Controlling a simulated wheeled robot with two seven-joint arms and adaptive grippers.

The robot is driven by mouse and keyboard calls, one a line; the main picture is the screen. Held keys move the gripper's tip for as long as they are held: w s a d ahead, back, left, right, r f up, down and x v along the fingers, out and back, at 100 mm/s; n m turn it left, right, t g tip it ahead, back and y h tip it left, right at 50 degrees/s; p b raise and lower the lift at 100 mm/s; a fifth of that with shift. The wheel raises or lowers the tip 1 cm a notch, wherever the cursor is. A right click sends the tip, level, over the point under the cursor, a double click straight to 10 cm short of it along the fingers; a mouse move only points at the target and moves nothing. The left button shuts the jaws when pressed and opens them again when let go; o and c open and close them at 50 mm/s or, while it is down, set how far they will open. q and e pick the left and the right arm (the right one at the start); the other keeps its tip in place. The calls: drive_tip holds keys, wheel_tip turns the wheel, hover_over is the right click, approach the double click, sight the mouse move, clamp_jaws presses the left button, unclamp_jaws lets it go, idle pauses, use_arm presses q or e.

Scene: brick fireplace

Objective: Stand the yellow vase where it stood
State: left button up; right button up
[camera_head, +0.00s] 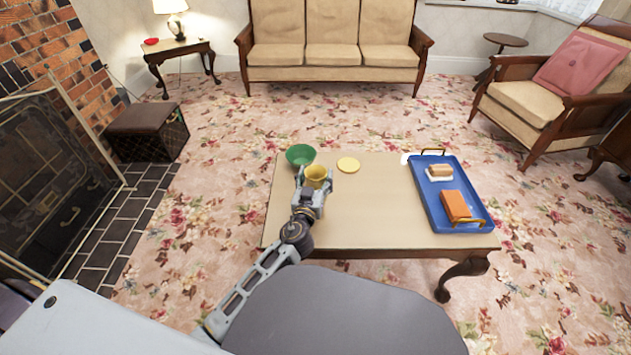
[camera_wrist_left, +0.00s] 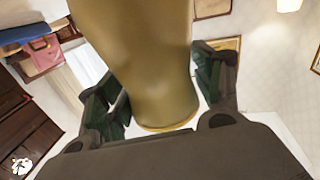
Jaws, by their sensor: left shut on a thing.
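The yellow vase (camera_head: 316,174) is between the fingers of my left gripper (camera_head: 315,187), over the far left part of the coffee table (camera_head: 378,215). In the left wrist view the vase (camera_wrist_left: 145,60) fills the middle, with the dark green finger pads of my left gripper (camera_wrist_left: 155,95) on either side of it. The gripper is shut on the vase. I cannot tell whether the vase's base touches the tabletop. A flat round yellow disc (camera_head: 348,164) lies on the table just right of the vase. My right gripper is not in view.
A green bowl (camera_head: 300,155) stands close behind the vase, at the table's far left corner. A blue tray (camera_head: 436,205) on the right holds an orange block (camera_head: 455,206) and a small tan-and-white item (camera_head: 440,172). The middle of the table is clear.

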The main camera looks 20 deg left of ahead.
use_arm(q)
drive_tip(key=shift+f, duration=0.2)
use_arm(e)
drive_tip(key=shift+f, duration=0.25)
use_arm(q)
drive_tip(key=o, duration=1.4)
drive_tip(key=shift+r, duration=0.15)
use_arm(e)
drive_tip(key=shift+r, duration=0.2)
